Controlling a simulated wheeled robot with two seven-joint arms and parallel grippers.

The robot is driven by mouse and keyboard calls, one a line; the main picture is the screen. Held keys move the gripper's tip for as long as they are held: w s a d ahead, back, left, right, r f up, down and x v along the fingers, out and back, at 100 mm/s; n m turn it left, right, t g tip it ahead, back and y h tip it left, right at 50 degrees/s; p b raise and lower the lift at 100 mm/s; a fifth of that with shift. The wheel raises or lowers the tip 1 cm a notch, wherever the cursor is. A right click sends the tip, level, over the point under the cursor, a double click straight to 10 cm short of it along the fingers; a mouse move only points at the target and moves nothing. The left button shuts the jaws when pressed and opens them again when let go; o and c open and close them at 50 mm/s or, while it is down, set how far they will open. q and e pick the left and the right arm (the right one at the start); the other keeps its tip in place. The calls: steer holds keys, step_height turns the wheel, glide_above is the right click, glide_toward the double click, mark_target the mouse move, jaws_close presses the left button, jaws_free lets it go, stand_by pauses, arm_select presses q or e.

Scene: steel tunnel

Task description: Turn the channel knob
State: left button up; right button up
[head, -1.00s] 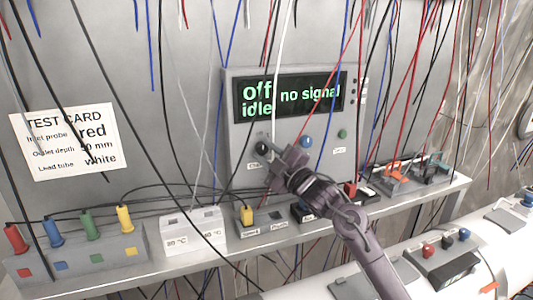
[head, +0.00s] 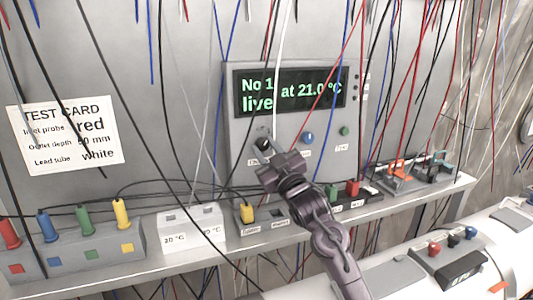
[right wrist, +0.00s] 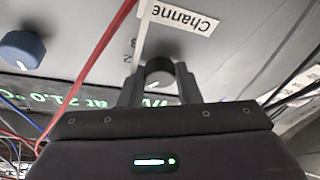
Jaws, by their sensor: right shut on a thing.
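The black channel knob (head: 262,143) is on the lower left of the grey meter panel, under its display (head: 292,92). The display reads "No 1 live at 21.0 °C" in green. My right gripper (head: 265,158) reaches up to the knob from below. In the right wrist view the knob (right wrist: 158,72) sits between the two fingers of my right gripper (right wrist: 158,88), which are shut on it. A label reading "Channe" (right wrist: 178,18) shows upside down beyond it. My left gripper is not in view.
A blue knob (head: 308,137) and a green button (head: 345,131) are right of the channel knob. Many loose wires hang in front of the panel. Red, blue, green and yellow plugs (head: 83,217) stand on the shelf at left. A test card (head: 65,136) is on the wall.

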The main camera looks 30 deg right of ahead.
steer(key=shift+m+h, duration=0.4)
steer(key=shift+m, duration=0.4)
steer(key=o, duration=1)
steer(key=shift+c, duration=0.2)
steer(key=b+v, duration=0.4)
steer(key=v, duration=0.3)
steer(key=shift+s+f, duration=0.2)
steer(key=shift+s, duration=0.1)
steer(key=shift+a, duration=0.15)
